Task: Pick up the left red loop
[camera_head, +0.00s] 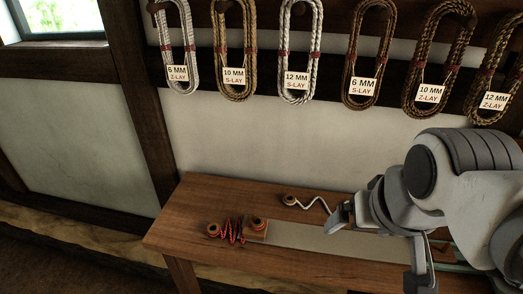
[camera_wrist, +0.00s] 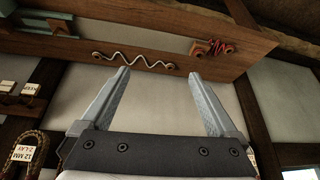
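A red zigzag cord (camera_head: 233,232), looking like several loops in a row, lies on the wooden table (camera_head: 175,228) between two wooden knobs. The separate loops are too small to tell apart clearly. In the wrist view the red cord (camera_wrist: 220,46) shows small at the upper right, beyond the fingertips. My gripper (camera_head: 376,258) is to the right of the cord in the head view, well apart from it. In the wrist view my gripper (camera_wrist: 158,75) is open, with nothing between its fingers.
A white wavy cord (camera_head: 313,203) lies on the table behind the red one, with a wooden knob (camera_head: 289,199) at its left end. A pale strip (camera_head: 330,240) runs along the tabletop. Labelled rope coils (camera_head: 238,45) hang on the wall above the table.

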